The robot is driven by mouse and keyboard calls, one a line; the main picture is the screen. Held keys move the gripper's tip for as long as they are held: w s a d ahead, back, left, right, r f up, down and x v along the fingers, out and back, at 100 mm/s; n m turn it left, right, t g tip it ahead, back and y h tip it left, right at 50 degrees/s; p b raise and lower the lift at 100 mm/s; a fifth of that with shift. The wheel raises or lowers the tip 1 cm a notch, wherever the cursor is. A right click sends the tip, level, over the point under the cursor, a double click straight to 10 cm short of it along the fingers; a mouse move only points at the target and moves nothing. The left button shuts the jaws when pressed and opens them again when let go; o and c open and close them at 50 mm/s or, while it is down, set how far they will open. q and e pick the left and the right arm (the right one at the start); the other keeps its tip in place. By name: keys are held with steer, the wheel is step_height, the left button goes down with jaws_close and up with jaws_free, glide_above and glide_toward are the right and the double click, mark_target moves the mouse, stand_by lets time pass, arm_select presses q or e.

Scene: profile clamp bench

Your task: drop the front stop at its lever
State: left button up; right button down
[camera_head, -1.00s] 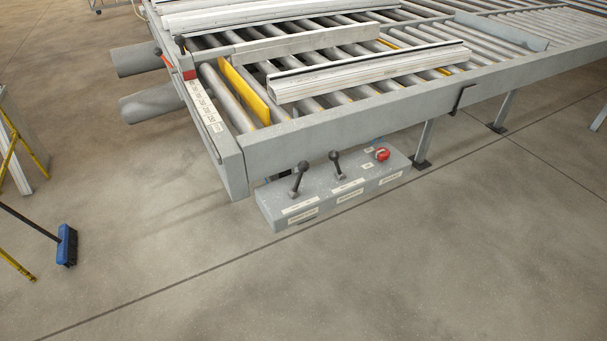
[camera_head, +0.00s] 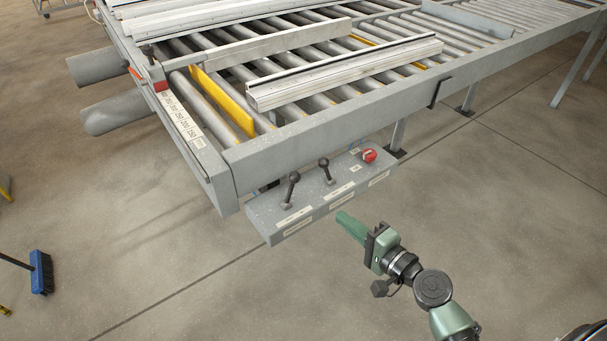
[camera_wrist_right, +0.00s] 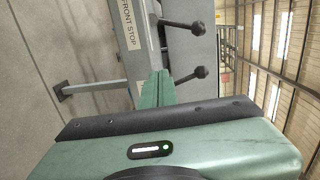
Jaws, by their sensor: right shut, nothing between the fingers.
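A grey control box (camera_head: 262,222) under the conveyor's front corner carries a left black ball-ended lever (camera_head: 291,186) and a second one (camera_head: 326,170). In the right wrist view a "FRONT STOP" label (camera_wrist_right: 131,28) is on the box face, level with the upper lever (camera_wrist_right: 182,25); the other lever (camera_wrist_right: 188,76) is below it. A yellow plate (camera_head: 222,102) stands up among the rollers; I cannot tell if it is the front stop. My right gripper (camera_head: 344,219) is shut and empty, in front of the box, apart from both levers. It also shows in the wrist view (camera_wrist_right: 160,77). My left gripper is out of view.
A red knob (camera_head: 369,155) is at the box's right end. The conveyor frame (camera_head: 300,133) overhangs behind the box, and aluminium profiles (camera_head: 345,75) lie on the rollers. Floor in front is clear; a blue broom (camera_head: 41,272) is far left.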

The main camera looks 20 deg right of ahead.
mark_target(290, 191)
step_height(290, 191, up, 6)
steer(key=a+t+y, duration=0.1)
steer(key=shift+a+r, duration=0.1)
steer(key=p+x, duration=0.3)
steer(key=x, duration=0.5)
steer(key=shift+w+a+r+p, duration=0.1)
steer(key=shift+w+a+p, duration=0.1)
steer(key=shift+w+p, duration=0.1)
steer(key=shift+w+a, duration=0.3)
steer(key=shift+w, duration=0.25)
